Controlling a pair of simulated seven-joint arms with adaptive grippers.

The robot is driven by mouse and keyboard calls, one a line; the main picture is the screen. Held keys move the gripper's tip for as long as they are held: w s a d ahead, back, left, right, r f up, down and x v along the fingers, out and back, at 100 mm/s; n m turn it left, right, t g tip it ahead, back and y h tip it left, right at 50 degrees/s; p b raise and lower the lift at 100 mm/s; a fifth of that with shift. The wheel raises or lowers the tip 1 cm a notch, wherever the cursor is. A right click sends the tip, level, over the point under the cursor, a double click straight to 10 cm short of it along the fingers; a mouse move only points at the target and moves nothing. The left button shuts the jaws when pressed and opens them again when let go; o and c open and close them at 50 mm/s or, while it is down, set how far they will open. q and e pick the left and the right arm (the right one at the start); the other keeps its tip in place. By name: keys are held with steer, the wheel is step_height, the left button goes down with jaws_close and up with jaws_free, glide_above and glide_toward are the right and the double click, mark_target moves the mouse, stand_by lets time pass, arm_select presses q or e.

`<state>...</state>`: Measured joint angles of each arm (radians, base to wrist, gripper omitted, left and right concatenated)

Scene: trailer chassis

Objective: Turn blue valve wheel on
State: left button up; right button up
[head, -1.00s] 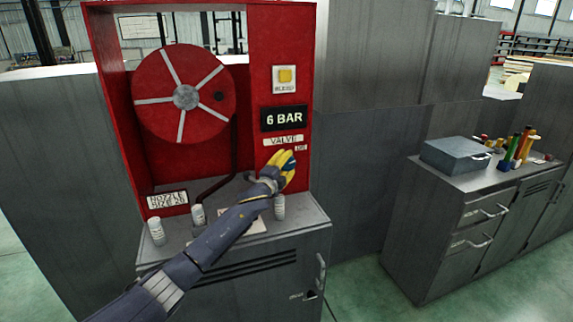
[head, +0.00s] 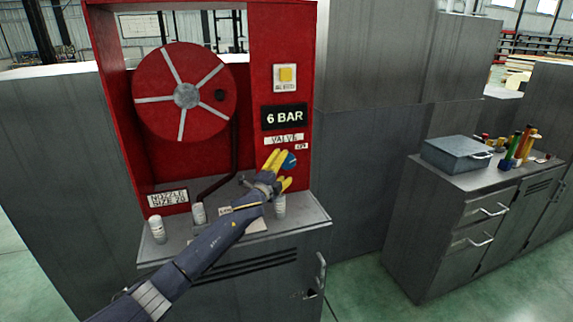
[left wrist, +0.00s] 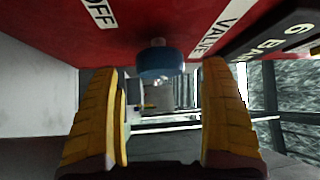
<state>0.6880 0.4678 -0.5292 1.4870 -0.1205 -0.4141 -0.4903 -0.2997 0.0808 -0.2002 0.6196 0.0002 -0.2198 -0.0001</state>
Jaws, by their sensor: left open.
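The blue valve wheel (head: 289,161) sits on the red panel below the VALVE label (head: 284,140). It also shows in the left wrist view (left wrist: 160,63), mounted on a short stem. My left gripper (head: 279,170) has yellow fingers and is open just in front of and to the left of the wheel. In the left wrist view the two fingers (left wrist: 160,110) are wide apart, with the wheel between and beyond their tips, and nothing is held. The OFF label (left wrist: 101,12) shows on the panel there. My right gripper is not in view.
A red hose reel (head: 186,93) fills the cabinet's left side. Several white nozzles, including one (head: 157,229), stand on the grey cabinet top below. A yellow button (head: 286,75) and a 6 BAR display (head: 284,117) are above the wheel. A grey toolbox (head: 455,155) stands right.

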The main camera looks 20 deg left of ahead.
arm_select(q)
steer(key=shift+s+a+f, duration=0.1)
steer(key=shift+s+a, duration=0.05)
steer(key=shift+s, duration=0.8)
steer(key=shift+s+a+f, duration=0.1)
steer(key=shift+s, duration=0.8)
steer(key=shift+r, duration=0.1)
